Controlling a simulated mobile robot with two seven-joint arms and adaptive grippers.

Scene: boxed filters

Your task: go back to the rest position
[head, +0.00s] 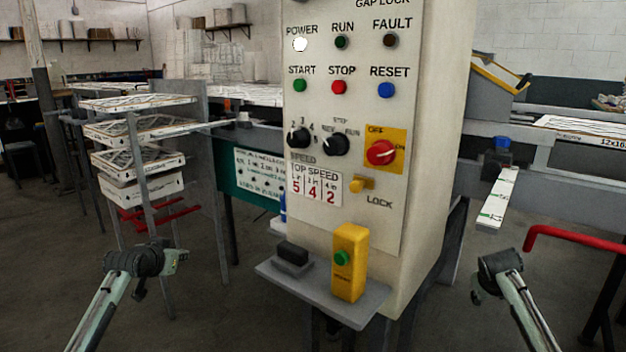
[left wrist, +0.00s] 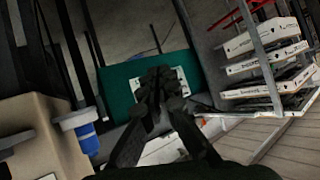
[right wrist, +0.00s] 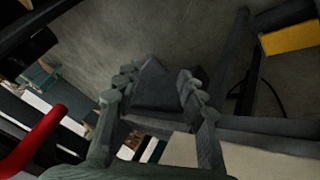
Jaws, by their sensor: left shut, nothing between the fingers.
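My left gripper (head: 142,292) is low at the left of the head view, in front of the shelf rack and apart from the control cabinet. In the left wrist view its dark fingertips (left wrist: 160,85) meet, with nothing held. My right gripper (head: 477,296) is low at the right of the head view, to the right of the cabinet, mostly hidden by its own wrist. In the right wrist view its two fingers (right wrist: 158,82) stand apart. A dark block-like shape shows between them; I cannot tell how far behind them it is.
The control cabinet (head: 430,130) stands in the middle, with a small shelf (head: 330,308) jutting out and a yellow button box (head: 349,262) on it. A rack of boxed filters (head: 140,190) stands left. A red bar (head: 575,238) sticks out at right, near my right arm.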

